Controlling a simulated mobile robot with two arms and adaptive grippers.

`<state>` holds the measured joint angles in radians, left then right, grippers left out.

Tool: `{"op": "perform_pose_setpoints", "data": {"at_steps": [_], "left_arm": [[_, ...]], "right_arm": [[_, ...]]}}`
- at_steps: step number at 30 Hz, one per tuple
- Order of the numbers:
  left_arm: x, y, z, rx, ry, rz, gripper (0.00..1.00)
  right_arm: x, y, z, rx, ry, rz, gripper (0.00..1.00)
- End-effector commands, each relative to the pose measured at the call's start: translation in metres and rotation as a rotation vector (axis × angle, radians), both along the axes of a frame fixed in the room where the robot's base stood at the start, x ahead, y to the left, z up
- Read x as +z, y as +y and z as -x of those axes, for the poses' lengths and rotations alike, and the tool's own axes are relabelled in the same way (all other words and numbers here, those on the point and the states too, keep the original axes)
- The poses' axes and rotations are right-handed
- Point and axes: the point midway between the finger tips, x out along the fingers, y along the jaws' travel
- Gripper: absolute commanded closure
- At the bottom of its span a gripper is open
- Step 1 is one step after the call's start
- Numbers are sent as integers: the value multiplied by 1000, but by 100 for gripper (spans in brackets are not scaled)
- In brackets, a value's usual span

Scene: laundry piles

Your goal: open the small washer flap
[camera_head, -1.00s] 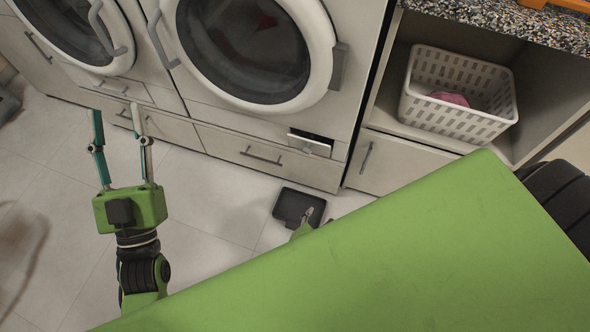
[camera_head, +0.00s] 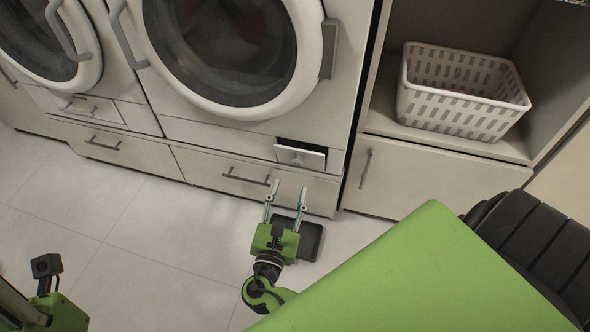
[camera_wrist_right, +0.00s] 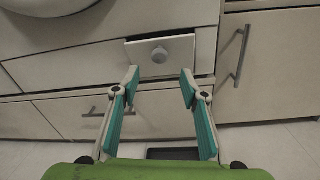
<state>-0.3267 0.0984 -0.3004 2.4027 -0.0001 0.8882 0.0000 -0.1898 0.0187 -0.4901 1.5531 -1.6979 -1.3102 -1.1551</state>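The small washer flap (camera_head: 312,161) is at the lower right of the right washer (camera_head: 172,131). It is tilted outward at the top, with a dark gap above it. The flap also shows in the right wrist view (camera_wrist_right: 180,46), with a round knob (camera_wrist_right: 159,54) in its middle. My right gripper (camera_head: 287,187) is open and empty, just below and in front of the flap. In the wrist view its fingertips (camera_wrist_right: 159,76) are on either side, below the knob, apart from it. My left gripper (camera_head: 50,308) shows only its body at the lower left; its fingers are not visible.
A drawer (camera_head: 205,168) with a bar handle lies under the washer. A cabinet door (camera_head: 430,183) with an upright handle stands to the right, below a white basket (camera_head: 455,112). A dark flat object (camera_head: 312,241) lies on the floor by my right gripper. Tiled floor (camera_head: 160,225) is clear at the left.

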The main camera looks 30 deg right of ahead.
Motion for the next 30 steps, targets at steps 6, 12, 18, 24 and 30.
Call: {"op": "perform_pose_setpoints", "data": {"at_steps": [6,12,18,24,30], "left_arm": [[3,-1,-3,3,-44,-3,60],[8,-2,-4,4,-72,-6,60],[11,-3,-4,5,-85,-7,60],[11,-3,-4,5,-85,-9,60],[11,-3,-4,5,-85,-7,60]], "right_arm": [[-2,-35,-34,0,-3,2,60],[-2,-57,-55,1,-2,0,60],[-1,-66,-63,1,0,-2,60],[0,-66,-64,1,0,-2,60],[0,-66,-64,1,0,-2,94]]}}
